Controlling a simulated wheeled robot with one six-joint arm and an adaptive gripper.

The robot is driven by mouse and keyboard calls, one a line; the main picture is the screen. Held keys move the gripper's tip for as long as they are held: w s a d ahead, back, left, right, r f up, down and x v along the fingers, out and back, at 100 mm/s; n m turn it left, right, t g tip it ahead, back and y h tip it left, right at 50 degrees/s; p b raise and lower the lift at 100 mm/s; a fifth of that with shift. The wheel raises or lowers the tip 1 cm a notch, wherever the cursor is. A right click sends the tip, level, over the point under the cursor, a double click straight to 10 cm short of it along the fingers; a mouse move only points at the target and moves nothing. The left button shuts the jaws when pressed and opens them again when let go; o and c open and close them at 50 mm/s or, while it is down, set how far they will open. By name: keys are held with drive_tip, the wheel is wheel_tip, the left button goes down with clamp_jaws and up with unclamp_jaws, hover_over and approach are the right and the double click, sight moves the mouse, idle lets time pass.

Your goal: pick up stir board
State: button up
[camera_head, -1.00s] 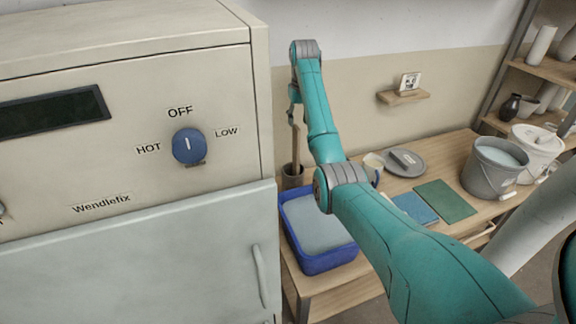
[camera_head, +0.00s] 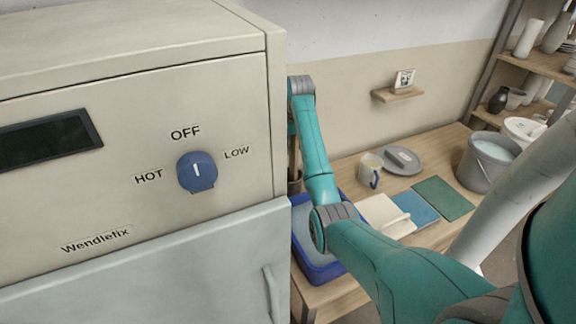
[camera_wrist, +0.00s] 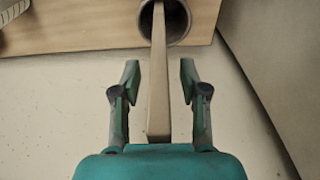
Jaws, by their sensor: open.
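The stir board (camera_wrist: 159,85), a long flat wooden stick, stands in a round dark pot (camera_wrist: 174,20) at the top of the wrist view. My gripper (camera_wrist: 159,78) is open, with one finger on each side of the stick and visible gaps on both sides. The fingers do not appear to touch it. In the head view only a sliver of the pot (camera_head: 295,186) shows beside the kiln edge. My gripper is hidden there behind the kiln.
The beige kiln (camera_head: 130,130) with its blue knob stands close on the left. A blue tub (camera_head: 318,271) is beside the pot on the wooden table (camera_head: 436,150). A mug (camera_head: 369,172), grey plate (camera_head: 407,168), coloured boards (camera_head: 443,198) and buckets (camera_head: 484,165) stand further right.

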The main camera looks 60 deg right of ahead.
drive_tip(key=shift+f, duration=0.1)
clamp_jaws()
idle(0.4)
